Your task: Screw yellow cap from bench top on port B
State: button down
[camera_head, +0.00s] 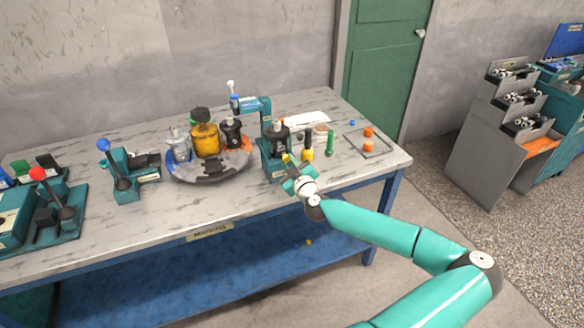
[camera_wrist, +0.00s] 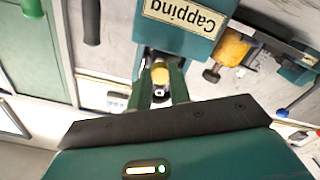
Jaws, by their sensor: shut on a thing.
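My gripper (camera_wrist: 161,86) is shut on a small yellow cap (camera_wrist: 160,73), which sits between the two green fingertips in the wrist view. In the head view my gripper (camera_head: 290,165) is at the front of the teal capping station (camera_head: 270,168), with a bit of yellow (camera_head: 286,158) at its tips. A dark motor (camera_head: 277,134) stands upright in this station. In the wrist view the station's "Capping" label (camera_wrist: 183,15) appears upside down, just beyond the fingers. Port B's marking cannot be made out, and whether the cap touches the port cannot be told.
Right of the station stand a yellow-and-black tool (camera_head: 307,154) and a green-handled tool (camera_head: 330,146). A tray (camera_head: 385,150) with orange parts lies at the bench's right end. A round turntable (camera_head: 190,174) with several motors is left. The bench front is mostly clear.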

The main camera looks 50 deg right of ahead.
jog(key=shift+w+d, duration=0.4)
jog(key=shift+w, duration=0.1)
dwell(1.0)
jog(key=m, duration=0.4)
jog(key=shift+m, duration=0.9)
jog(key=shift+w+m, duration=0.1)
jog(key=shift+m, duration=0.9)
jog(key=c, duration=1.5)
grip_release()
jog(key=shift+s+a, duration=0.15)
jog(key=shift+s, duration=0.15)
